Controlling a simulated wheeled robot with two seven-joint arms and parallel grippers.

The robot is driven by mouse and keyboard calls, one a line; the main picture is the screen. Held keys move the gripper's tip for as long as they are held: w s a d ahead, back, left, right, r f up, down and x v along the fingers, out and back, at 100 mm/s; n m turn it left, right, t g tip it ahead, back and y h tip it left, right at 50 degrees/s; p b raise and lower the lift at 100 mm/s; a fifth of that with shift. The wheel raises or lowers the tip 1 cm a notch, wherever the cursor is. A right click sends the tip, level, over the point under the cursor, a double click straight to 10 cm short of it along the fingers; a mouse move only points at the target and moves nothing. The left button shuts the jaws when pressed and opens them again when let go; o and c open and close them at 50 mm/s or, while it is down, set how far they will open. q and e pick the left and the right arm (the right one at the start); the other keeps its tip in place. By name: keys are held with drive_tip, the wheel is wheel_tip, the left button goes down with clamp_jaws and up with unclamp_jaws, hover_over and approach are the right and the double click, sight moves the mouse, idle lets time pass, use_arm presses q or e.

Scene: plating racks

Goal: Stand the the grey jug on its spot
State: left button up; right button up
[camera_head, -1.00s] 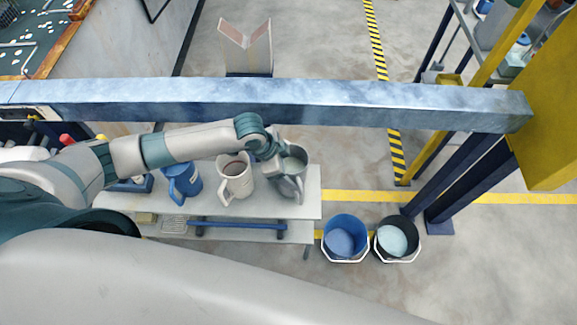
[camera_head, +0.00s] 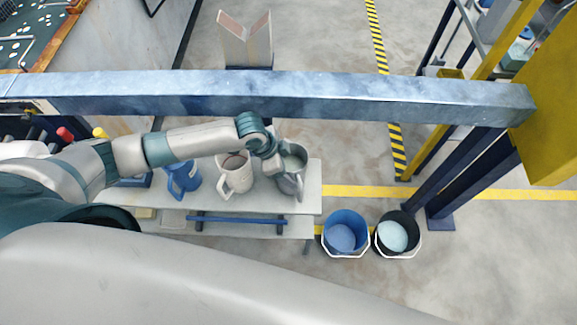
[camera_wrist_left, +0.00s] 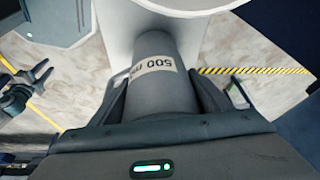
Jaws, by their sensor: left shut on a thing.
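The grey jug (camera_head: 293,178) is at the right end of the white bench in the head view. My left gripper (camera_head: 275,165) is at its left side, shut on it. In the left wrist view, the two fingers of my left gripper (camera_wrist_left: 165,95) close around a grey part of the jug (camera_wrist_left: 155,50) that bears a label reading 500. I cannot tell whether its base touches the bench top. No marked spot for the jug can be made out.
A white jug (camera_head: 235,176) and a blue jug (camera_head: 183,178) stand left of the grey jug on the bench (camera_head: 312,190). A blue bucket (camera_head: 345,218) and a black bucket (camera_head: 411,222) stand on the floor at right. A blue beam (camera_head: 330,98) crosses above.

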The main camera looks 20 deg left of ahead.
use_arm(q)
drive_tip(key=shift+f, duration=0.4)
drive_tip(key=o, duration=1.7)
drive_tip(key=shift+o, duration=0.8)
drive_tip(key=shift+f, duration=0.1)
drive_tip(key=b+v, duration=0.4)
drive_tip(key=v, duration=1.3)
drive_tip(key=shift+r, duration=0.35)
drive_tip(key=shift+s+f, duration=0.1)
